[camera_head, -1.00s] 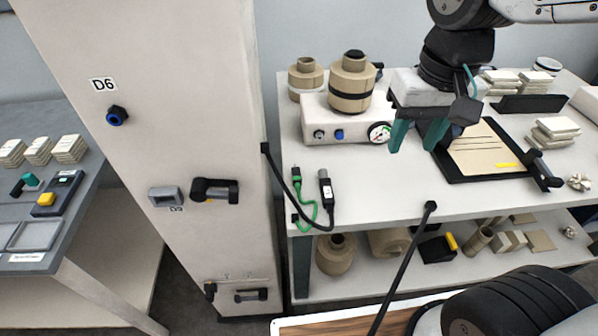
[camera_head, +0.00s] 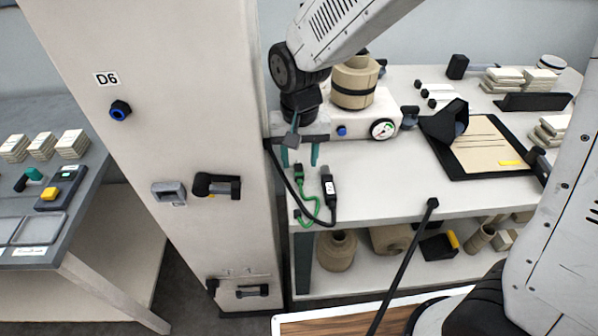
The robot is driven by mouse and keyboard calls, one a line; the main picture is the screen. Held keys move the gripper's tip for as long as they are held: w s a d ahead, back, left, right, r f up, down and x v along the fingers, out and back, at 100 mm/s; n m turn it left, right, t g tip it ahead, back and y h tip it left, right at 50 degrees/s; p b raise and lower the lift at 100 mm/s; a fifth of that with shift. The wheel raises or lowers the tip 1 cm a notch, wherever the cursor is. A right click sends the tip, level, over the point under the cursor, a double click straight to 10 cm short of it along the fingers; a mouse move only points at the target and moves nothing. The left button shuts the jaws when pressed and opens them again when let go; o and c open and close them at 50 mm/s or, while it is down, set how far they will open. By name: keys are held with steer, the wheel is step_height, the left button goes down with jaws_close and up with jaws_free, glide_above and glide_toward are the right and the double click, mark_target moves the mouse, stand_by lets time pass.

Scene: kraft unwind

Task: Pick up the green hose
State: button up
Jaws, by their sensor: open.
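The green hose (camera_head: 303,207) lies at the left front corner of the white table, curling below a green connector. Its lower end reaches the table's front edge. A black cable with a thick dark plug (camera_head: 328,184) lies right beside it. My gripper (camera_head: 299,157) is above this corner with its teal fingers pointing down, apart and with nothing visible between them. The fingertips appear just behind and above the upper end of the hose, and I cannot tell the exact height gap.
A white panel column (camera_head: 228,256) stands close on the left. A white unit with a gauge (camera_head: 383,129) and kraft rolls (camera_head: 354,82) is behind my gripper. A black clipboard (camera_head: 462,173) lies to the right. A black rod (camera_head: 402,268) rises in front of the table.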

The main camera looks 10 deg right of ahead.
mark_target(299, 171)
step_height(299, 171, down, 3)
steer(key=shift+f, duration=0.2)
jaws_close()
steer(key=shift+r, duration=0.15)
